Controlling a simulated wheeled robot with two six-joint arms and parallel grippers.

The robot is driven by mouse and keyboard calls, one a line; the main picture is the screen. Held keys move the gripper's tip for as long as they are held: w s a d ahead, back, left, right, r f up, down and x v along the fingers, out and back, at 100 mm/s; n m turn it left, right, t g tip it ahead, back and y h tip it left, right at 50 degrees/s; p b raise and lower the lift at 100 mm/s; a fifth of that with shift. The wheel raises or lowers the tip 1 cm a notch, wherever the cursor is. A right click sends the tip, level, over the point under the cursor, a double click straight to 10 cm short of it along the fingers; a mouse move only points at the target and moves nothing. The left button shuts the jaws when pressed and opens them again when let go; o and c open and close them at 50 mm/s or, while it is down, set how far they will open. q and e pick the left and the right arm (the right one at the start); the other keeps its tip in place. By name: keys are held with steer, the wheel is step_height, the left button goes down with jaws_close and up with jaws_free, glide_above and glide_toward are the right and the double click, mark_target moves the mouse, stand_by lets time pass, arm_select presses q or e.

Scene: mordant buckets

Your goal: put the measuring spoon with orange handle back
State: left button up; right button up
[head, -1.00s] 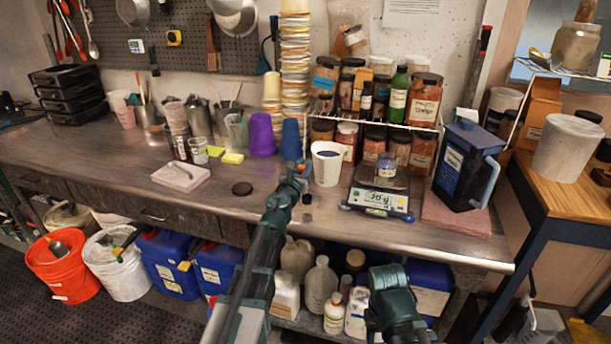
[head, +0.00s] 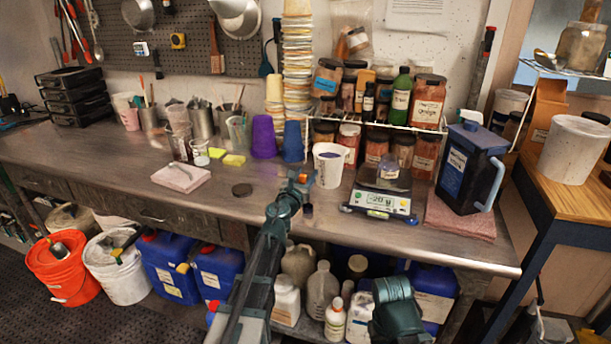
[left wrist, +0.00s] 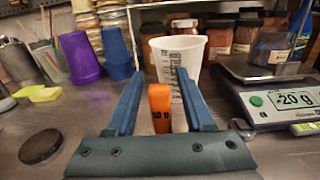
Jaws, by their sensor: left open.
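The orange handle (left wrist: 160,108) of the measuring spoon stands upright in the left wrist view, with dark marks on it. The spoon's bowl is not visible there. My left gripper (left wrist: 155,92) is open, with its two blue fingers on either side of the handle. It is also in the head view (head: 300,178), reaching over the front of the bench, just in front of the white measuring cup (head: 328,168). In the left wrist view the cup (left wrist: 180,58) is behind the handle. Only a green part of my right arm shows at the bottom of the head view; its fingers are not visible.
A scale (head: 382,204) with a small jar on it is right of the cup, reading -20 g. A dark lid (head: 242,190) lies left of the gripper. Purple (head: 263,137) and blue (head: 293,142) cups and a paper-cup stack (head: 297,90) stand behind. The front left bench is clear.

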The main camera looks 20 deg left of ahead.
arm_select(q)
steer(key=shift+r, duration=0.1)
steer(key=s, duration=1.2)
steer(key=shift+a, duration=0.25)
steer(key=shift+r, duration=0.1)
